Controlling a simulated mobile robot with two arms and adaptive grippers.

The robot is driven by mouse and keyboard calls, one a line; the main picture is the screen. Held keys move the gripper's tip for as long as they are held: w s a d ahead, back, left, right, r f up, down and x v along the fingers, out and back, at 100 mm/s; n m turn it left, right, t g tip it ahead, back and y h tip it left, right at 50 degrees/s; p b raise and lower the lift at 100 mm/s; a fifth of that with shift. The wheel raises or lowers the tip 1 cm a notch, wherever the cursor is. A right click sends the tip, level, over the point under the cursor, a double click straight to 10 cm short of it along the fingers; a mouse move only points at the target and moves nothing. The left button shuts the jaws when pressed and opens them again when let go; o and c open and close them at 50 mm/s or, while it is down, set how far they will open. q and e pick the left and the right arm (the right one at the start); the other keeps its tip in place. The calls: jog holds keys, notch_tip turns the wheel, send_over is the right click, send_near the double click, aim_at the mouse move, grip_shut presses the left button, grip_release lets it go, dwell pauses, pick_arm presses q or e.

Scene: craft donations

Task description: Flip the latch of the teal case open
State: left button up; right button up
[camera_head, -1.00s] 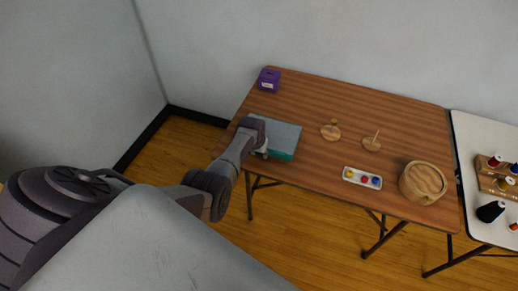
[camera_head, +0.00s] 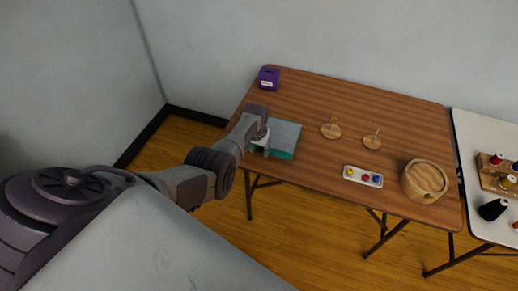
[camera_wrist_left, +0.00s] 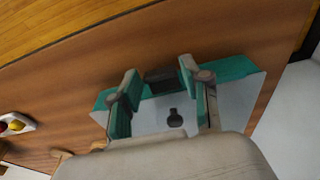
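The teal case (camera_head: 285,139) lies shut near the left front edge of the brown table, with a grey top. In the left wrist view, the case (camera_wrist_left: 240,68) shows teal sides, and its grey top bears a dark keyhole-shaped mark. A dark latch (camera_wrist_left: 160,75) sits at the case's edge. My left gripper (camera_head: 264,148) is at the case's front left side, partly covering it. In the left wrist view, my left gripper (camera_wrist_left: 158,72) is open, with its fingers on either side of the latch. I cannot tell whether they touch the case. My right gripper is not in view.
The brown table (camera_head: 310,165) also bears a purple box (camera_head: 268,79), two wooden peg stands (camera_head: 331,130), a white tray (camera_head: 362,177) with coloured pieces and a round wooden basket (camera_head: 424,182). A white table (camera_head: 480,150) stands at right.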

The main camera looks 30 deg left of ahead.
pick_arm(q)
jog(key=shift+o, duration=0.7)
jog(key=shift+r, duration=0.1)
jog(key=shift+r, duration=0.2)
notch_tip(320, 180, up, 11)
jog(key=s, duration=0.1)
jog(key=shift+s+d+r, duration=0.15)
jog(key=shift+s+d, duration=0.05)
jog(key=shift+s, duration=0.2)
